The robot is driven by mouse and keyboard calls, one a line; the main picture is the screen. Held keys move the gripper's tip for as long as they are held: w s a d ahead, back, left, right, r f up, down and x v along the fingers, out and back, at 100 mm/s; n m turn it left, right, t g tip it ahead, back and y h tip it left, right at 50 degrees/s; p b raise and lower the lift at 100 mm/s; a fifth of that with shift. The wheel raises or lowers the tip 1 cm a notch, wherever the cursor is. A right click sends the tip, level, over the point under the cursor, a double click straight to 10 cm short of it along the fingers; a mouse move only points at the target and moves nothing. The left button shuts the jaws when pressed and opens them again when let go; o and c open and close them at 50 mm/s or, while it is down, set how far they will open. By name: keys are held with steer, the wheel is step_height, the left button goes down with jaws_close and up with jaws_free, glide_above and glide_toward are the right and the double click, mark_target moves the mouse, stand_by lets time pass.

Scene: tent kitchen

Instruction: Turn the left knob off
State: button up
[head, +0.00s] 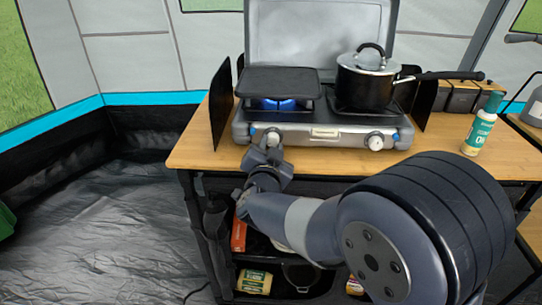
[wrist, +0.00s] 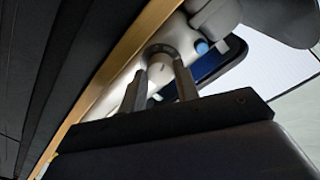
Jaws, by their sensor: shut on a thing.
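The two-burner camp stove (head: 330,131) stands on the wooden counter. Its left knob (head: 272,135) is on the front panel, below the left burner. A blue flame (head: 285,104) burns under the dark flat griddle plate (head: 279,82). My gripper (head: 269,144) is at the left knob from the front, and its fingers partly hide it. The knob's exact angle is hard to tell.
The right knob (head: 375,142) is on the same panel. A black pot (head: 366,82) sits on the right burner, its handle pointing right. Dark windscreen panels stand beside the stove. A green-capped bottle (head: 481,130) stands on the counter at right. Shelves with packages are below.

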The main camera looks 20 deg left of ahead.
steer(key=m+b, duration=0.4)
steer(key=m, duration=0.1)
steer(key=shift+f, duration=0.1)
steer(key=m+b, duration=0.5)
steer(key=m, duration=0.1)
steer(key=shift+y, duration=0.4)
steer(key=m+b, duration=0.4)
steer(key=m, duration=0.2)
steer(key=shift+d+b, duration=0.1)
steer(key=shift+b, duration=0.25)
steer(key=m+b, duration=0.3)
steer(key=m, duration=0.2)
steer(key=shift+y, duration=0.3)
steer(key=shift+r, duration=0.2)
steer(key=o, duration=1)
